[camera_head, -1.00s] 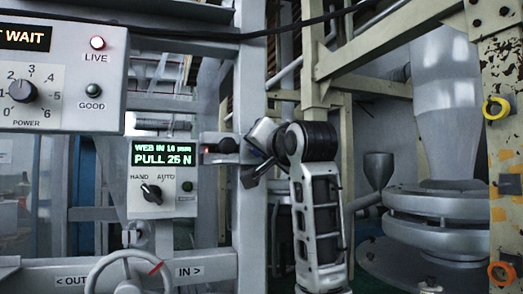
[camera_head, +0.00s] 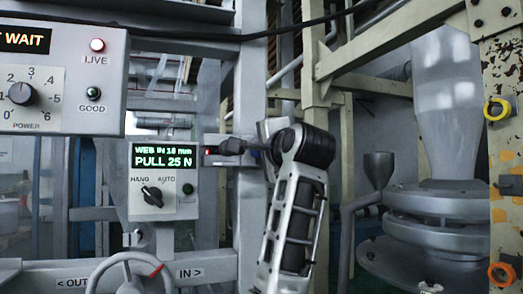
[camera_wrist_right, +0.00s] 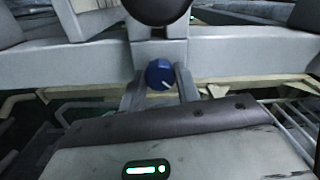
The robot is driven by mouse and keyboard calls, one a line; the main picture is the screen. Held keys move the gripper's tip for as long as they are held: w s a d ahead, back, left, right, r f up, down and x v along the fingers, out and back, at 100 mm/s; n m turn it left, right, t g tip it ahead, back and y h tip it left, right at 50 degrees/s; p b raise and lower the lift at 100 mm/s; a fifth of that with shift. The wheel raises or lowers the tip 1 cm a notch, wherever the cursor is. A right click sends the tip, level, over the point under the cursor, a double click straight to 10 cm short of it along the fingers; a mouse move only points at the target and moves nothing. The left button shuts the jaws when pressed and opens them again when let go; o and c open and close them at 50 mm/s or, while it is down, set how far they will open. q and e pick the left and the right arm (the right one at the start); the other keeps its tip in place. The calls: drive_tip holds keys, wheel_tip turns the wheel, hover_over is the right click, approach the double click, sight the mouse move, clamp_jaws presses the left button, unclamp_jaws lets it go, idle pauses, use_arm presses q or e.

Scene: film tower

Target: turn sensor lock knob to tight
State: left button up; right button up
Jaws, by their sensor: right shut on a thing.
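My right gripper (camera_wrist_right: 160,88) is shut on this knob, one finger on each side. In the head view my right arm reaches up to the small sensor bracket on the grey post, where a red light (camera_head: 209,151) glows at its left end. The arm and gripper hide part of the bracket there, and no tight or loose marking is readable. My left gripper is not in view.
Left of the bracket, a grey panel (camera_head: 145,205) has a green display reading PULL 25 N and a HAND/AUTO selector (camera_head: 152,196). A control box (camera_head: 75,110) hangs above, a handwheel (camera_head: 128,265) stands below. A large grey machine (camera_head: 440,215) and chipped post (camera_head: 502,170) are at right.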

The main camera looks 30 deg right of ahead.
drive_tip(key=shift+m, duration=0.3)
drive_tip(key=o, duration=1)
use_arm(q)
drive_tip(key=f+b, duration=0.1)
drive_tip(key=b, duration=0.1)
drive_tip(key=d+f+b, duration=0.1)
drive_tip(key=b, duration=0.1)
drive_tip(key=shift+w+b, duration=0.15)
drive_tip(key=shift+b, duration=0.2)
use_arm(e)
drive_tip(key=v, duration=1.6)
drive_tip(key=shift+r, duration=0.1)
